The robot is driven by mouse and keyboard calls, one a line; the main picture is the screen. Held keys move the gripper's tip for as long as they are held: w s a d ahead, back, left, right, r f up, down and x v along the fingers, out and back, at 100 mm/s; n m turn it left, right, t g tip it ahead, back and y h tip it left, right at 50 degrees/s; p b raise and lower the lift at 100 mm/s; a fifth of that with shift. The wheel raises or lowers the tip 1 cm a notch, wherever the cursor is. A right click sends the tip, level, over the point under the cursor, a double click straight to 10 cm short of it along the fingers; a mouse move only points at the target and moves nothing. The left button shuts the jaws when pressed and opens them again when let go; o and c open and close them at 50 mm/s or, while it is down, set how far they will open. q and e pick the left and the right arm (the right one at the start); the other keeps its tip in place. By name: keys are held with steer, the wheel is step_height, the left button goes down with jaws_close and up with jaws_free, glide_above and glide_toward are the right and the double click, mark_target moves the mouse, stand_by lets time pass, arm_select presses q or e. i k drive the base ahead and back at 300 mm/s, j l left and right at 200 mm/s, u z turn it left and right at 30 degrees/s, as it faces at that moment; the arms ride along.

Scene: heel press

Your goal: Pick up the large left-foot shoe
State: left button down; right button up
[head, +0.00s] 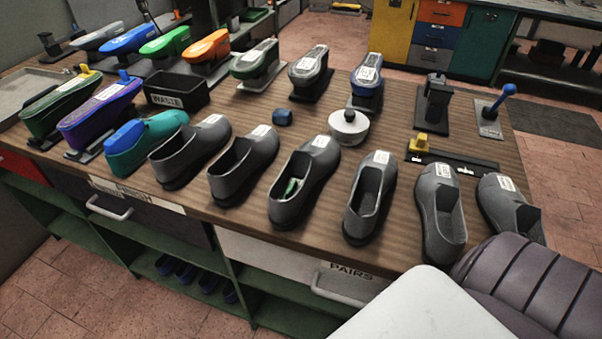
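Several dark grey shoes stand in a row along the bench's front edge, toes pointing away. From left to right they are the first shoe (213,133), second shoe (262,147), third shoe (322,163), fourth shoe (381,178), fifth shoe (430,192) and sixth shoe (490,205). Each has a small white label on its top, too small to read. I cannot tell which one is the large left-foot shoe. The third has something green (292,188) inside. The sixth is partly hidden by a dark ribbed shape. Neither gripper is in view.
Behind the shoes stand coloured foot forms on stands, a black WASTE bin (176,90), a round white pot (348,128), a small blue block (282,117) and a black bar with a yellow block (419,142). Bare bench (395,105) shows between them. A PAIRS drawer (345,285) is below.

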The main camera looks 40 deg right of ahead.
mark_target(315, 159)
steer(key=z, duration=0.4)
steer(key=j+z, duration=0.45)
steer(key=j, duration=0.15)
steer(key=j+z, duration=0.45)
steer(key=j, duration=0.15)
